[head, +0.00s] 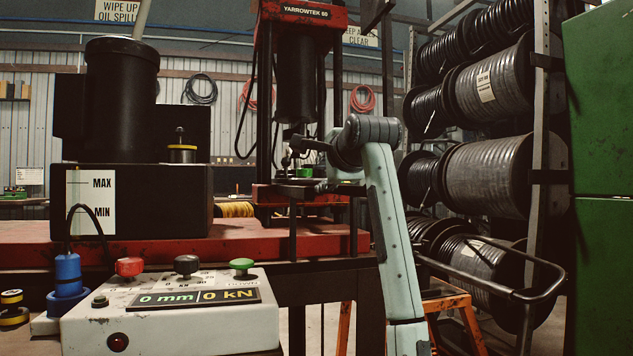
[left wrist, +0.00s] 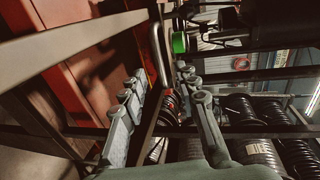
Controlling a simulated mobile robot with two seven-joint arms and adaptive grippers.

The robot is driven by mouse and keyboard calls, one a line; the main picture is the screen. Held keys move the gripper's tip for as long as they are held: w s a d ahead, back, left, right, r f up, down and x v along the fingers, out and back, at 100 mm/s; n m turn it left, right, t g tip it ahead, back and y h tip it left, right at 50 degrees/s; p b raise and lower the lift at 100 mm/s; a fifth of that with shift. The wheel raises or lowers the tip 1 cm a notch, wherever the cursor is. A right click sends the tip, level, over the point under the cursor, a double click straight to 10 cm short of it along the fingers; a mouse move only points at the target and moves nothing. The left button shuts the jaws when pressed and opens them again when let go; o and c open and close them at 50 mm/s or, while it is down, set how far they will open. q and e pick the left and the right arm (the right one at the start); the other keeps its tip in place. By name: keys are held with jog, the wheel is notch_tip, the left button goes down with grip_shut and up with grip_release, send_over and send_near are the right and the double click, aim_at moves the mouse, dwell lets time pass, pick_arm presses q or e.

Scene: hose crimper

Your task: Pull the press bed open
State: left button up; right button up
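The red hydraulic press (head: 299,14) stands at the back centre, with its red bed (head: 270,194) low between the posts. In the head view my left gripper (head: 292,150) is at the front of the press, just above bed height, and its fingers are small and dark there. In the left wrist view my left gripper (left wrist: 160,70) has its two fingers spread apart. A curved metal bar handle (left wrist: 158,52) shows in the gap between the fingertips, beside a red panel; I cannot tell whether they touch it. My right gripper is not in view.
A control box (head: 170,310) with a 0 mm / 0 kN display sits front left. A black pump unit (head: 130,200) stands on the red bench (head: 235,243). Hose reels (head: 490,175) fill a rack at right, beside a green cabinet (head: 600,270). A green-ended part (left wrist: 180,42) is near the gripper.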

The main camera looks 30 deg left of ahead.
aim_at(316, 180)
pick_arm(q)
jog(key=shift+x, duration=2.1)
grip_shut()
